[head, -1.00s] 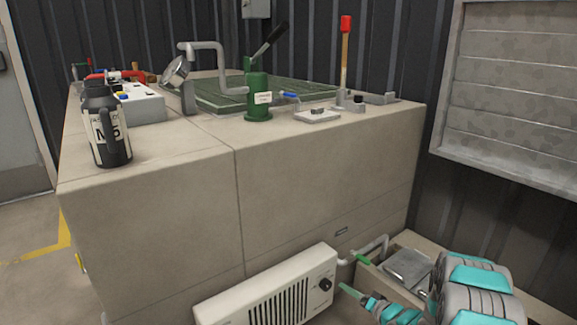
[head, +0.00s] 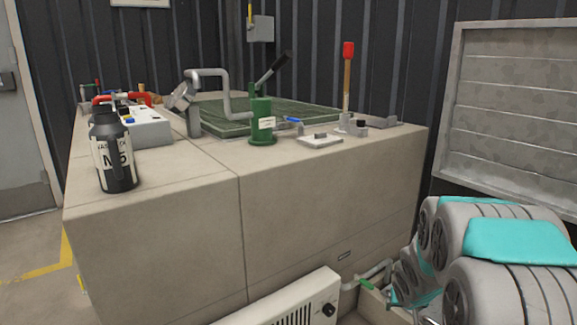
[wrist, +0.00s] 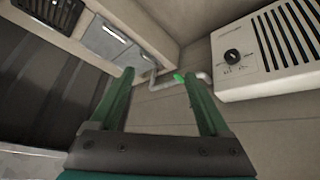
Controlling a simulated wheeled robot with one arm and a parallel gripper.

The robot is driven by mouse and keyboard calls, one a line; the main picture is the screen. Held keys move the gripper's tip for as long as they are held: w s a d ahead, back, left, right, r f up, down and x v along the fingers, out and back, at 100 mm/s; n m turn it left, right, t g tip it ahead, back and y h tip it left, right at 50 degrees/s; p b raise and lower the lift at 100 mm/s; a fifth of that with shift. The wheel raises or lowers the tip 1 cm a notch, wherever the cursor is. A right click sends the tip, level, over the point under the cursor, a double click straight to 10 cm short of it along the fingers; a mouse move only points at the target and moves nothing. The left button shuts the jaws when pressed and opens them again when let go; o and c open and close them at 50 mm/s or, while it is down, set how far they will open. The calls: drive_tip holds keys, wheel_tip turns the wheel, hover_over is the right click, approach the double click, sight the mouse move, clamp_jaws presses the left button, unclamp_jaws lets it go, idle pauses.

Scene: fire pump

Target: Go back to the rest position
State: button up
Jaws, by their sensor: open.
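My gripper shows in the wrist view (wrist: 160,100), with its two green fingers spread apart and nothing between them. Beyond the fingers is a grey pipe with a green-handled valve (wrist: 179,77), apart from the fingertips as far as I can tell. In the head view my grey and turquoise arm fills the lower right, and the gripper itself is largely hidden behind it. The green valve handle (head: 364,284) shows beside the arm there, low by the block's side.
A white heater (head: 290,305) with a dial stands against the concrete block (head: 330,190). On the block are a green hand pump (head: 262,122), a black bottle (head: 115,155), a red-tipped lever (head: 348,75) and a white box (head: 150,128). A louvred panel (head: 510,110) is at right.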

drive_tip(key=s+a+r+g, duration=0.2)
drive_tip(key=s+a, duration=0.3)
drive_tip(key=s, duration=0.7)
drive_tip(key=s+a+r+n+g+y, duration=0.1)
drive_tip(key=s+a+r+g, duration=0.2)
drive_tip(key=s, duration=1)
drive_tip(key=s+a+r+n+g+y+p, duration=0.1)
drive_tip(key=s+a+r, duration=0.5)
drive_tip(key=s, duration=0.7)
drive_tip(key=shift+a+g, duration=0.45)
drive_tip(key=shift+g, duration=0.45)
